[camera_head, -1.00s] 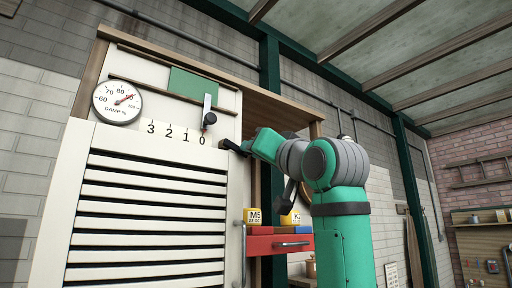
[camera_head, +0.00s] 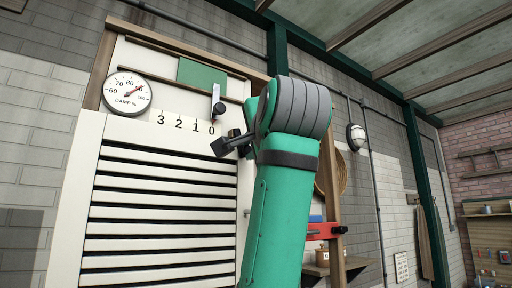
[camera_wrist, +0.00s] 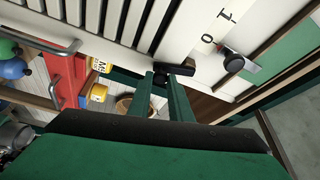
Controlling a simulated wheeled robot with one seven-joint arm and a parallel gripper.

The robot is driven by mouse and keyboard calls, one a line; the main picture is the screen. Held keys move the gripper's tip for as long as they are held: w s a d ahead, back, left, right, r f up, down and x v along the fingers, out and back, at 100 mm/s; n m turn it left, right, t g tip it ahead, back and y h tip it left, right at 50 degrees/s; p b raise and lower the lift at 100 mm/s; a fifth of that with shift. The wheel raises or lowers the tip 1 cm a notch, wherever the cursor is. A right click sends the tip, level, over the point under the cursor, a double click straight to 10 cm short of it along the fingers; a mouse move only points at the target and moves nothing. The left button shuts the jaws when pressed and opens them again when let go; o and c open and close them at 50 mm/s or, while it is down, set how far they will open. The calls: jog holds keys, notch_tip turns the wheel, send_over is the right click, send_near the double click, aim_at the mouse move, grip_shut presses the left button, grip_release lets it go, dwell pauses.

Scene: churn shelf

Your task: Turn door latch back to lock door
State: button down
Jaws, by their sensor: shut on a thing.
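The door latch is a short black lever (camera_head: 224,147) at the right edge of the white slatted door (camera_head: 160,212), below and right of the 0 mark. It points left over the door panel and tilts slightly down to the left. In the wrist view the black latch (camera_wrist: 182,69) shows just beyond my fingertips. My gripper (camera_wrist: 166,84) is shut on the latch near its pivot end. In the head view my green arm hides much of the gripper and the door's right edge.
A slider with a black knob (camera_head: 218,107) stands near 0 above the latch. A damp gauge (camera_head: 127,94) hangs upper left. A red drawer unit (camera_wrist: 66,75) with metal handles and yellow boxes (camera_wrist: 98,92) sits beside the door.

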jog(key=shift+s+a+m+g, duration=0.2)
jog(key=shift+a+m+g, duration=0.15)
jog(key=shift+m, duration=0.45)
jog(key=shift+s+a+m+g, duration=0.2)
jog(key=shift+m+g, duration=0.15)
jog(key=shift+m, duration=0.45)
jog(key=shift+h, duration=0.3)
jog(key=c, duration=1.7)
grip_release()
jog(key=shift+o, duration=0.2)
jog(key=shift+s, duration=0.1)
